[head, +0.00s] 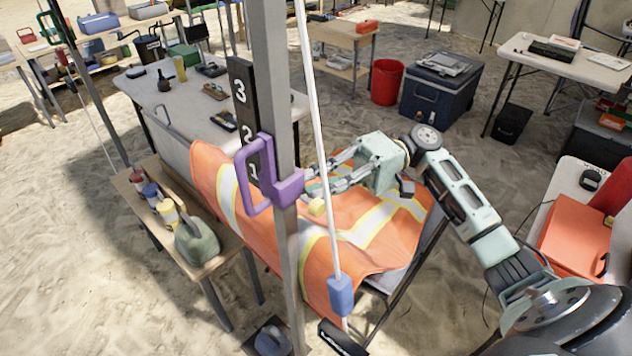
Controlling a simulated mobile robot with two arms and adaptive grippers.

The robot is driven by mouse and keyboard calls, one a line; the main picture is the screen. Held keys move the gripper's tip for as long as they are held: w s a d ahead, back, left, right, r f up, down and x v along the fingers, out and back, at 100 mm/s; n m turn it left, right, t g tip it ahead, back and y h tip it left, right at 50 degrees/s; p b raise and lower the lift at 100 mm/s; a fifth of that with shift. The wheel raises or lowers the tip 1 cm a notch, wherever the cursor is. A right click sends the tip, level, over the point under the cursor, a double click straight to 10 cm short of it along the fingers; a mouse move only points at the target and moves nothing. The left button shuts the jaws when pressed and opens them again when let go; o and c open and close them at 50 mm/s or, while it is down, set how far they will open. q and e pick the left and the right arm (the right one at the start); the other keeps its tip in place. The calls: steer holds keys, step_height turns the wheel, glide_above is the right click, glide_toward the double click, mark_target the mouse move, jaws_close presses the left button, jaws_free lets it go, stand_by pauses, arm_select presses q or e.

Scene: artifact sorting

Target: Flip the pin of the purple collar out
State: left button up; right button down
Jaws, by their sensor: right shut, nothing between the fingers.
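The purple collar (288,190) sits around the grey upright pole, with a purple loop handle (242,178) reaching out to its left. A small yellow piece (316,207) shows just right of the collar, below my fingers; I cannot tell whether it is the collar's pin. My right gripper (311,185) comes in from the right, its fingers shut and empty close to the collar's right side. I cannot tell whether the fingertips touch the collar. My left gripper is not in view.
The pole (270,60) carries a black number plate (243,105). A white rod (318,130) with a blue grip (341,295) runs down in front of my right gripper. An orange vest (375,235) drapes below it. A wooden table (160,185) with bottles stands left.

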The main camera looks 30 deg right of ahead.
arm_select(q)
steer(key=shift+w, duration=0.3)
arm_select(e)
steer(key=d, duration=1.2)
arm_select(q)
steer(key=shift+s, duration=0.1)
arm_select(e)
steer(key=shift+f, duration=0.15)
